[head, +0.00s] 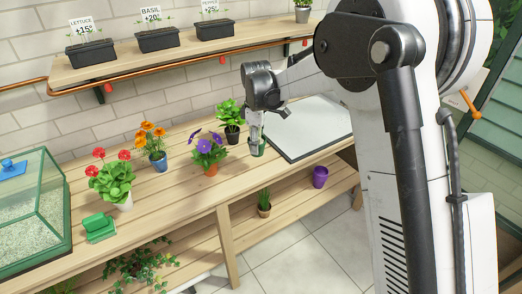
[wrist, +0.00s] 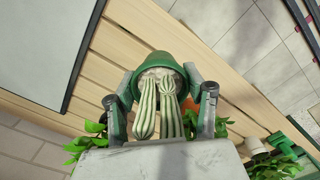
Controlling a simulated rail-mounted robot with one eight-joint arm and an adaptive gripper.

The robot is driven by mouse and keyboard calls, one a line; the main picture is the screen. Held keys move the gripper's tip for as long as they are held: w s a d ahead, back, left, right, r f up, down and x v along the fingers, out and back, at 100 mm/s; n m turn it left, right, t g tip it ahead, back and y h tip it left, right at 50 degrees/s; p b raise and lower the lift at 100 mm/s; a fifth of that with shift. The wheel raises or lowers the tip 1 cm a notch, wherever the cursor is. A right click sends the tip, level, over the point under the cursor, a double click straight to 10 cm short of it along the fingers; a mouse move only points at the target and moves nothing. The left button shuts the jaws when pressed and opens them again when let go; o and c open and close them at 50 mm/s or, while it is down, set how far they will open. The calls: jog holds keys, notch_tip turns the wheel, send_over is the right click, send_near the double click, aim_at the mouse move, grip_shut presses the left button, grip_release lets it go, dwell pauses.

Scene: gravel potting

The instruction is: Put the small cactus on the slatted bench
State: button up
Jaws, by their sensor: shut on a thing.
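The small cactus (wrist: 146,110) has pale green ribbed stems and stands in a green pot (wrist: 164,42) in the wrist view. My gripper (wrist: 160,96) is shut on the pot, one finger on each side. In the head view my gripper (head: 257,142) points down at the slatted bench (head: 180,192), and a bit of the green pot (head: 258,151) shows under it. The cactus stems are mostly hidden there. I cannot tell whether the pot touches the bench slats.
A grey-white framed panel (head: 310,128) lies right of my gripper. A leafy plant (head: 231,116) and a purple-flowered plant (head: 208,150) stand close on the left. A green scoop (head: 99,227) and a glass gravel box (head: 35,215) are farther left. The front bench strip is clear.

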jog(key=w+f, duration=0.1)
jog(key=w+d+f, duration=0.1)
jog(key=w, duration=0.1)
jog(key=w+d+f, duration=0.1)
jog(key=w, duration=0.1)
jog(key=shift+d+f, duration=0.2)
jog(key=shift+f, duration=1.95)
jog(key=shift+f, duration=0.2)
jog(key=o, duration=1.3)
jog(key=shift+o, duration=0.2)
jog(key=shift+r, duration=0.1)
notch_tip(320, 180, up, 12)
